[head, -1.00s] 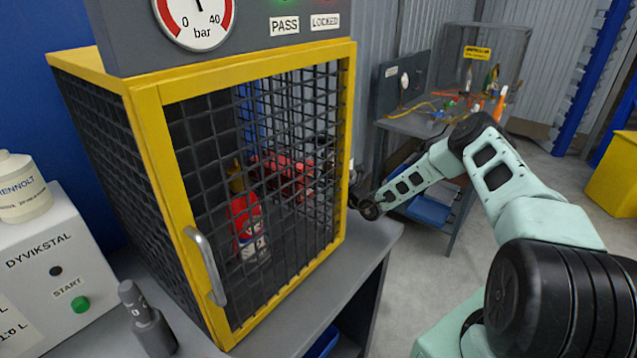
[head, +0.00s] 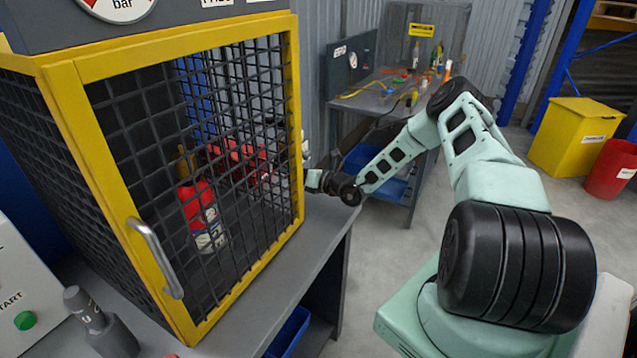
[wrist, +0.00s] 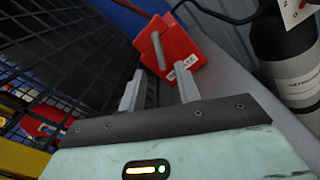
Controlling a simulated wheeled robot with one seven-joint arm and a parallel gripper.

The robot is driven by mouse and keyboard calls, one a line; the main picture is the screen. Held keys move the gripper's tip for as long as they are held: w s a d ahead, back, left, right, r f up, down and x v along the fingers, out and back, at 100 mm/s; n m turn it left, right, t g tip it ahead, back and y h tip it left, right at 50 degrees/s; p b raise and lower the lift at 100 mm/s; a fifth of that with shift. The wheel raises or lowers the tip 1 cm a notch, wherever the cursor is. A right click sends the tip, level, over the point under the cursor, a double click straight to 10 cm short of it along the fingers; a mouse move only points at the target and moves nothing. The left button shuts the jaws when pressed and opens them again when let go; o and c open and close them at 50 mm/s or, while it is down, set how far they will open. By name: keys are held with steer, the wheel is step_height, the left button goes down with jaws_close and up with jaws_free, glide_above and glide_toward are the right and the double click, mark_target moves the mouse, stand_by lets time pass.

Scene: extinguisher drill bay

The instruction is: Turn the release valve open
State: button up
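In the head view the end of my arm reaches behind the right post of the yellow-framed mesh cage, which hides the fingers.
In the wrist view, a black cylinder (wrist: 283,50) with a hose stands right of the valve, and black mesh is close on the left.

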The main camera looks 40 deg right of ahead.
steer(key=b+v, duration=0.2)
steer(key=v, duration=0.8)
stand_by(0.8)
